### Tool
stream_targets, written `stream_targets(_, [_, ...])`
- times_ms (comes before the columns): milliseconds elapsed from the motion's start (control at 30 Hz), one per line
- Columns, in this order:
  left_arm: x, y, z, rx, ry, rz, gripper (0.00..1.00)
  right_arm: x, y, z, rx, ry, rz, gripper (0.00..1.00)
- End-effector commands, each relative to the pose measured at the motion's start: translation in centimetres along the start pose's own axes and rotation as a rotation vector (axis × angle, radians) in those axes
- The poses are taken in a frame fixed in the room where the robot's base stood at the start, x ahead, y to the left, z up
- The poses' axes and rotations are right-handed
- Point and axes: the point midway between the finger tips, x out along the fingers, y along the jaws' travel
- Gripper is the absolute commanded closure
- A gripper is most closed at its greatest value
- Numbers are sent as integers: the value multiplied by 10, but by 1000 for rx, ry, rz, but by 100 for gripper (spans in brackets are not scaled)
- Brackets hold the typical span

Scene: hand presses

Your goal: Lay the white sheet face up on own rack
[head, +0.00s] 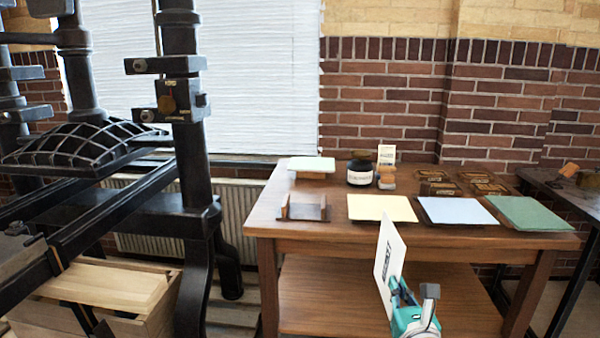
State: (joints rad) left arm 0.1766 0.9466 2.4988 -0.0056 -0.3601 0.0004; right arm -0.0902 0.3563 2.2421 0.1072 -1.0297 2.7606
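My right gripper (400,291), teal and grey, is in front of the table. It is shut on the white sheet (390,255) near its lower right edge. The sheet stands nearly upright, tilted, with black print on the side that shows. It is in the air before the table's front edge, apart from the tabletop. A cream sheet (382,207), a light blue sheet (456,211) and a green sheet (530,213) lie flat in a row along the front of the table. I cannot tell which rack is the white one's. My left gripper is not in view.
The wooden table (290,228) also holds a small wooden holder (304,212), a pale stack (312,165), a dark jar (360,172), a stamp (386,178) and several dark blocks at the back right. A black hand press (185,130) stands at the left above a wooden crate (160,318).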

Motion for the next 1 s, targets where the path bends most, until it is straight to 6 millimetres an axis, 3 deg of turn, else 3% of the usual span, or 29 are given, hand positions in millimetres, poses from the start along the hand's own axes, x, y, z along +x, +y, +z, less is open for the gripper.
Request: stream_targets(1000, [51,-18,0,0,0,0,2,0,0,-2,278,-1,1,100])
